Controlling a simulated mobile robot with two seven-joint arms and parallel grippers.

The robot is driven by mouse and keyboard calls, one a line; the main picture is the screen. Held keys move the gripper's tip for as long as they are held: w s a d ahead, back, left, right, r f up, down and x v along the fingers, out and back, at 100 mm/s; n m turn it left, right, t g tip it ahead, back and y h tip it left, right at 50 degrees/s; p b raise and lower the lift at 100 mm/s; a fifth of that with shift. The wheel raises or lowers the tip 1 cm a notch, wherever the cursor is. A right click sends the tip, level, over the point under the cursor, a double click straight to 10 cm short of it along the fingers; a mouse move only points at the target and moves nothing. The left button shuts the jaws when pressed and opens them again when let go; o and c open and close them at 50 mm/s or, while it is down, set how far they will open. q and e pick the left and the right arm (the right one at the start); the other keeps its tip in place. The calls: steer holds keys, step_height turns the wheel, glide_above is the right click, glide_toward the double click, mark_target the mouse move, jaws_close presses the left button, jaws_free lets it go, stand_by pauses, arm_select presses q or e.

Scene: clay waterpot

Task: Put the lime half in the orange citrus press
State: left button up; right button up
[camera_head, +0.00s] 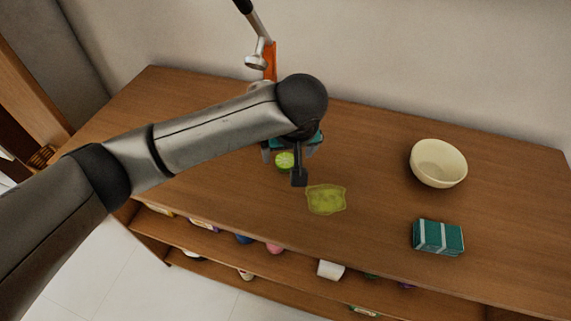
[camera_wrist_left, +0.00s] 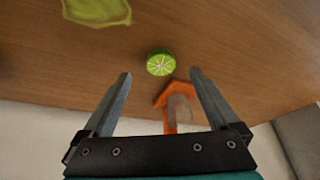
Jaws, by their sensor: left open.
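The lime half (camera_head: 285,162) lies on the wooden table, its pale cut face showing. It is partly hidden by my left gripper (camera_head: 289,155) in the head view. In the left wrist view the lime half (camera_wrist_left: 160,63) shows between and slightly beyond the fingertips of my open left gripper (camera_wrist_left: 160,76), with nothing held. The orange citrus press (camera_head: 270,62) stands at the back of the table with its grey handle raised; its lower part is hidden by my arm. It also shows in the left wrist view (camera_wrist_left: 172,113). My right gripper is not in view.
A yellow-green leaf-shaped dish (camera_head: 326,199) lies just right of the lime half. A cream bowl (camera_head: 438,163) and a teal box with pale bands (camera_head: 437,237) stand farther right. A wall is behind the table (camera_head: 380,140). Shelves below hold several small items.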

mark_target(285, 161)
arm_select(q)
steer(key=b+x, duration=0.1)
steer(key=x, duration=0.4)
steer(key=shift+w+a+f+b, duration=0.1)
steer(key=shift+f+b, duration=0.05)
steer(key=shift+b, duration=0.25)
jaws_close()
stand_by(0.4)
step_height(285, 161, up, 20)
steer(key=p, duration=0.5)
steer(key=s+a+m, duration=0.1)
steer(key=s+a, duration=0.1)
steer(key=a, duration=0.5)
steer(key=s+a+f+b, duration=0.1)
steer(key=s+a, duration=0.2)
steer(key=a, duration=0.5)
steer(key=shift+a+m+h, duration=0.3)
steer(key=shift+m, duration=0.1)
steer(key=shift+s+f, duration=0.15)
